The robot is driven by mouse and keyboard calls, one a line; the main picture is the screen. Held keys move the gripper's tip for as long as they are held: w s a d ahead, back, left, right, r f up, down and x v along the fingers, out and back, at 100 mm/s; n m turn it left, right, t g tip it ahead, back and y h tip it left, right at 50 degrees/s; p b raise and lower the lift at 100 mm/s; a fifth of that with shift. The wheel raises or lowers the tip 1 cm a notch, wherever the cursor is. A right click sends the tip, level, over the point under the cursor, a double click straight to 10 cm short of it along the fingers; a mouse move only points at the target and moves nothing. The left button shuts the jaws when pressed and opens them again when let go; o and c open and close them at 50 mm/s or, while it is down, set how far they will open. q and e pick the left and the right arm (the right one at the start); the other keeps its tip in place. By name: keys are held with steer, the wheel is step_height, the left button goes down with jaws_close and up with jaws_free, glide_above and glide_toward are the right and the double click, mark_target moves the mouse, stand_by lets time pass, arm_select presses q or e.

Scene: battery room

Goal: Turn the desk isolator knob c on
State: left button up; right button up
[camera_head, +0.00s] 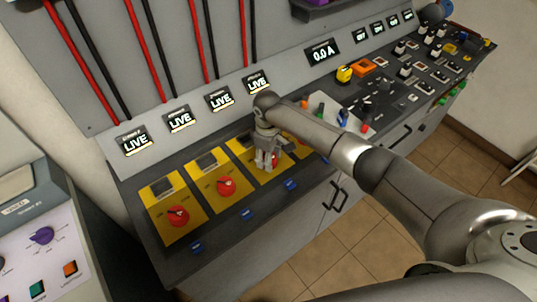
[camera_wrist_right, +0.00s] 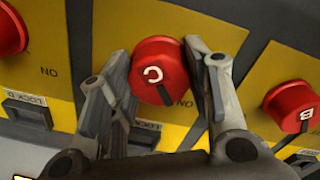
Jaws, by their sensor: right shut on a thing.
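Isolator knob c (camera_wrist_right: 158,65) is a round red knob with a white letter C on a yellow plate in the right wrist view. A dark pointer mark shows on its lower edge. My right gripper (camera_wrist_right: 165,85) is shut on it, one finger on each side. In the head view my right gripper (camera_head: 266,163) reaches down onto the third yellow plate from the left and hides most of that knob. My left gripper is not in view.
Red knob b (camera_wrist_right: 292,105) and another red knob (camera_wrist_right: 8,30) sit close on either side. In the head view, red knobs (camera_head: 226,185) (camera_head: 178,216) stand to the left. LIVE displays (camera_head: 220,99) line the panel behind. Small coloured controls (camera_head: 343,118) stand right of my gripper.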

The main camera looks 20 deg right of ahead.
steer(key=shift+n, duration=0.6)
steer(key=o, duration=1)
step_height(320, 180, up, 12)
steer(key=shift+s+a, duration=0.1)
